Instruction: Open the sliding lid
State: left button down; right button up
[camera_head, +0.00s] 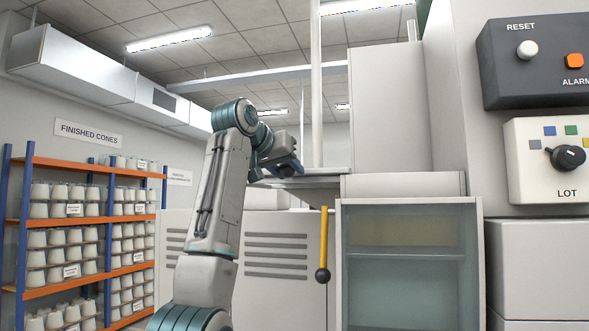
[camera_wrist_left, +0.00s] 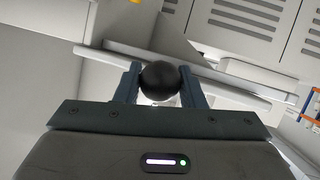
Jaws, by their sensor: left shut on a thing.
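My left gripper (camera_head: 287,169) is at the middle of the head view, beside the left end of a pale flat ledge (camera_head: 325,181). In the left wrist view, its two fingers (camera_wrist_left: 162,84) are closed on either side of a round black knob (camera_wrist_left: 160,77). A long pale flat edge (camera_wrist_left: 235,84) runs behind the knob in that view. What the knob is fixed to is hidden, and I cannot clearly tell which panel is the sliding lid. My right gripper is in neither view.
A yellow lever (camera_head: 324,238) with a black ball end hangs below and right of the gripper. A glass-fronted cabinet (camera_head: 410,201) stands right of it. A control box (camera_head: 547,160) is at far right. Shelves of cones (camera_head: 90,165) stand at left.

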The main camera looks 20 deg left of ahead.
pick_arm(q)
jog(key=shift+a+r, duration=0.1)
jog(key=shift+a, duration=0.1)
jog(key=c, duration=1.2)
grip_release()
jog(key=shift+o, duration=1.2)
jog(key=shift+d, duration=0.1)
jog(key=shift+s, duration=0.2)
jog(key=b+v, duration=0.5)
jog(key=v, duration=0.5)
jog(key=shift+s, duration=0.2)
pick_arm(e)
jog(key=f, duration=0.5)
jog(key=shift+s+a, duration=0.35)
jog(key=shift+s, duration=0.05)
